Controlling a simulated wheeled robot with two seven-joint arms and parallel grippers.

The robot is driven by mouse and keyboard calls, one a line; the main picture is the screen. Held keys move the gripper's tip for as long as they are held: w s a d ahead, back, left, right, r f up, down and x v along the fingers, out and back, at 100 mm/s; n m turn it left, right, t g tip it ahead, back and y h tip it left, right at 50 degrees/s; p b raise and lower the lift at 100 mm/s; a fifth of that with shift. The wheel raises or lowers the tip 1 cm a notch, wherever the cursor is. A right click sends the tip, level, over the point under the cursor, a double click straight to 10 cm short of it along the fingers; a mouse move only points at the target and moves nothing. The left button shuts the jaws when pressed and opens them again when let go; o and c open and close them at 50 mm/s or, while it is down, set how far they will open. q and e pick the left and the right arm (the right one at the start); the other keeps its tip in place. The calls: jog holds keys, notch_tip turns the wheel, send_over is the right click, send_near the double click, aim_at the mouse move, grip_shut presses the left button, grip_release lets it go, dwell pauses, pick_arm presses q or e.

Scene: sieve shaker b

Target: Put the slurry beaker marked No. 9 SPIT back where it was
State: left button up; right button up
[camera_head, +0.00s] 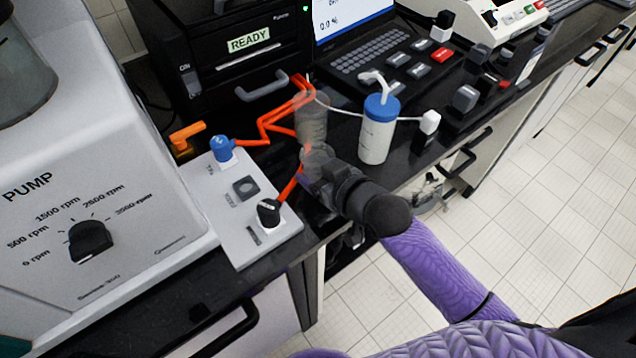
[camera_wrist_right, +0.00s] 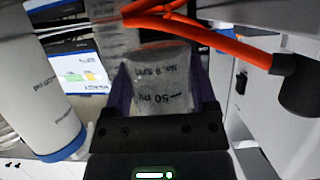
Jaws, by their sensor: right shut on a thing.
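A small translucent grey beaker (camera_wrist_right: 163,80) sits between the purple fingers of my right gripper (camera_wrist_right: 163,95) in the right wrist view. Its lettering is upside down and appears to read No. 9 SPIT, with a 50 ml mark. In the head view my right gripper (camera_head: 318,168) is shut on this beaker (camera_head: 317,155) near the bench's front edge, partly hidden by the wrist. Another translucent grey vessel (camera_head: 312,115) stands just behind it; its marks also show in the wrist view (camera_wrist_right: 103,45) but are unreadable. My left gripper is not in view.
Orange cables (camera_head: 262,128) run from a blue plug (camera_head: 222,147) close beside the held beaker. A white bottle with a blue cap (camera_head: 376,140) stands just right. The pump (camera_head: 110,215) and a grey socket panel (camera_head: 245,215) are at the left. A black READY machine (camera_head: 235,55) stands behind.

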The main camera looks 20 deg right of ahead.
notch_tip(320, 180, down, 2)
jog(key=shift+f+b, duration=0.2)
jog(key=shift+b, duration=0.15)
